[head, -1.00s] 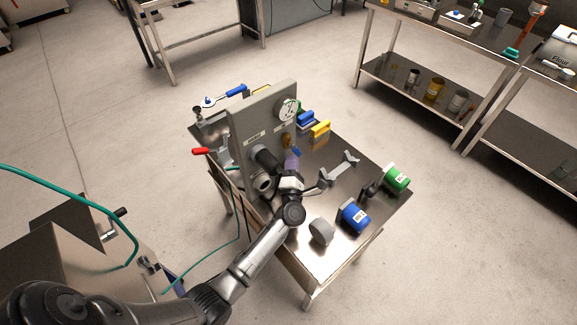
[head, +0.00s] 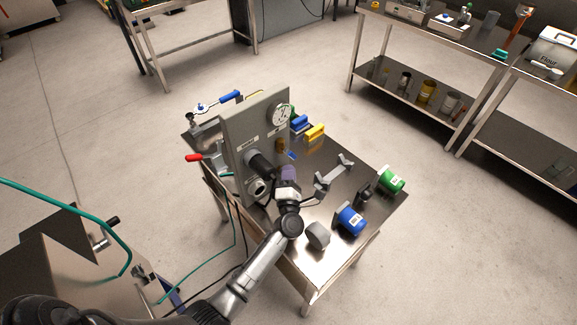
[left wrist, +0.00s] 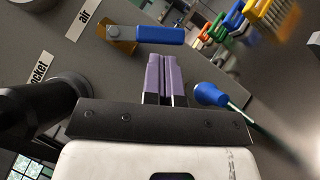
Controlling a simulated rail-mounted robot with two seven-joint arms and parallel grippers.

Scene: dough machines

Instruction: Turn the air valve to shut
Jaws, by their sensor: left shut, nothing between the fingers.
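The air valve (left wrist: 121,33) has a brass body and a blue lever handle (left wrist: 159,35), beside the "air" label (left wrist: 83,19) on the grey panel. In the left wrist view the handle points right from the body. In the head view the brass valve (head: 281,146) sits below the round gauge, its handle partly visible. My left gripper (head: 288,172), with purple fingers, is just below and in front of the valve. In the left wrist view its fingers (left wrist: 165,62) are together and empty, a short gap below the handle. My right gripper is not in view.
The panel (head: 240,125) stands on a steel table. A black socket fitting (head: 259,163) projects left of the gripper. A red lever (head: 194,158) sticks out left.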

